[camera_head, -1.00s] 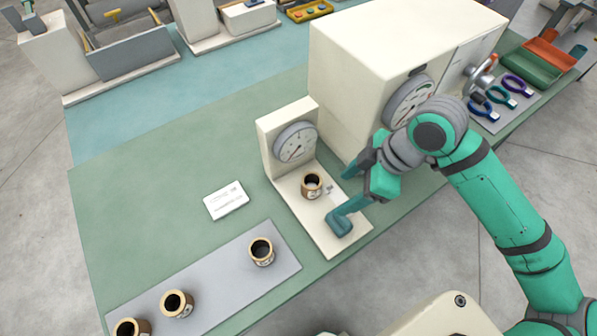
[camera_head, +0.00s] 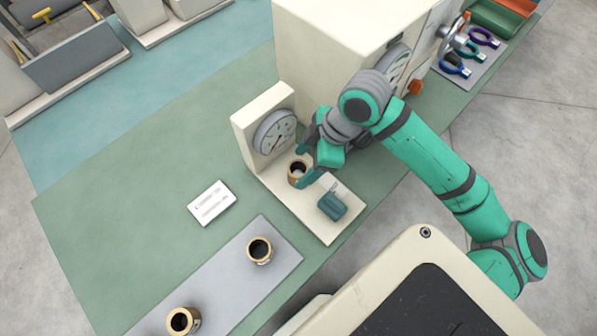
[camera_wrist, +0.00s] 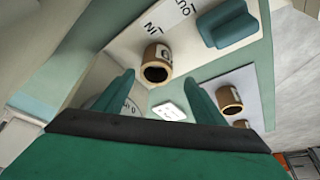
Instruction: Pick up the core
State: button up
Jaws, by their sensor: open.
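A tan core (camera_head: 297,173) with a dark open bore stands upright on the cream plate of a small dial stand (camera_head: 262,133). My gripper (camera_head: 303,167) is open at the core, with one finger on its far side and one on its near side. In the wrist view the core (camera_wrist: 157,64) shows just beyond the gap between my two fingers (camera_wrist: 158,97), and nothing is held. I cannot tell whether a finger touches it. More cores stand on the grey mat, one at its right end (camera_head: 259,250) and one nearer the front (camera_head: 183,321).
The dial upright stands behind the core, and a large cream machine (camera_head: 335,50) rises behind my arm. A white card (camera_head: 211,203) lies on the green table, with bare table around it.

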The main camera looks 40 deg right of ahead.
aim_at(294, 174)
jog(key=shift+w+d+x, duration=0.1)
jog(key=shift+d+x, duration=0.05)
jog(key=shift+x, duration=0.65)
jog(key=shift+w+d+x, duration=0.1)
jog(key=shift+d+x, duration=0.05)
jog(key=shift+x, duration=0.65)
jog(key=shift+w+d+x, duration=0.1)
jog(key=shift+d+x, duration=0.05)
jog(key=shift+x, duration=0.65)
jog(key=shift+s+f, duration=0.1)
jog(key=shift+s, duration=0.1)
jog(key=c, duration=1.1)
